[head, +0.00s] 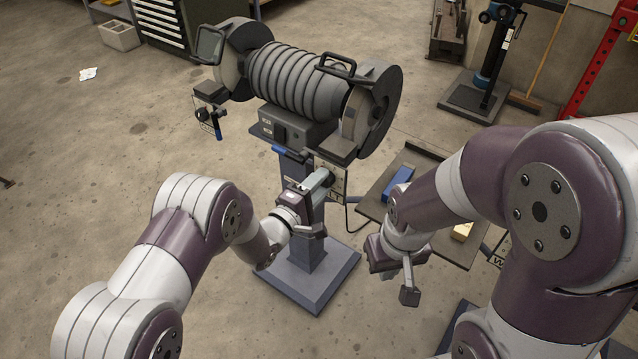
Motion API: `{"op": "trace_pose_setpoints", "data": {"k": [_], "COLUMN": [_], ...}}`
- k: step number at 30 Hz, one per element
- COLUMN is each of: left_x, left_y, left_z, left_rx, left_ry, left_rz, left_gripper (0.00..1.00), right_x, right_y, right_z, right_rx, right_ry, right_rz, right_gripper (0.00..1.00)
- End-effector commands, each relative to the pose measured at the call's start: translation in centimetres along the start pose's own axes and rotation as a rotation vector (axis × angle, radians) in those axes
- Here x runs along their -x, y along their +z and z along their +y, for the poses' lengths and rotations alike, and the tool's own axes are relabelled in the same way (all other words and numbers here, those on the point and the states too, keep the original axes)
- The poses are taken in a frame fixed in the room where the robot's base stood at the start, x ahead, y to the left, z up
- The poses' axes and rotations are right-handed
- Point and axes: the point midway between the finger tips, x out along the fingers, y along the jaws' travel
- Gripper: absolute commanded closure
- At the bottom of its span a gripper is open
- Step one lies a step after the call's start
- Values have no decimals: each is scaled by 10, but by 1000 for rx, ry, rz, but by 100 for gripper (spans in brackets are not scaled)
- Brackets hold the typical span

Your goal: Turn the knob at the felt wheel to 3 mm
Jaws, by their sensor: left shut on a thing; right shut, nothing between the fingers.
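A double-ended grinder (290,80) stands on a pedestal, with a wheel housing at each end. Below the right wheel (383,112) is a small plate with a dark knob (331,179). My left gripper (322,184) is at this knob, shut on it; its fingers partly cover the knob and the scale, so the setting cannot be read. A similar plate with a knob (203,113) hangs below the left wheel (230,75). I cannot tell from the picture which wheel is felt. My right gripper (409,282) is shut and empty, to the right of the pedestal, apart from the grinder.
A blue-handled lever (288,153) sticks out just above my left gripper. A tray (370,208) right of the pedestal carries a blue block (398,182) and a yellow block (462,231). The pedestal's base plate (325,280) lies below.

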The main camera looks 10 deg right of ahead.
Motion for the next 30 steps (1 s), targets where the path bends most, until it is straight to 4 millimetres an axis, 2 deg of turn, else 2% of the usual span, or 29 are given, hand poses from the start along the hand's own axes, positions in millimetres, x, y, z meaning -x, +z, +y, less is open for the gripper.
{"op": "trace_pose_setpoints", "data": {"k": [12,26,27,29,30], "left_x": [0,0,0,0,0], "left_y": [0,0,0,0,0], "left_z": [-1,-1,-1,-1,-1], "left_rx": [137,147,147,147,147], "left_ry": [-1,-1,-2,-1,-1], "left_rz": [1,1,1,1,1], "left_gripper": [91,91,51,35,35], "right_x": [2,2,2,2,2], "right_y": [0,0,0,0,0], "right_z": [0,0,0,0,0], "right_rx": [0,0,0,0,0], "right_ry": [0,0,0,0,0], "right_rz": [0,0,0,0,0], "right_gripper": [100,100,100,100,100]}}
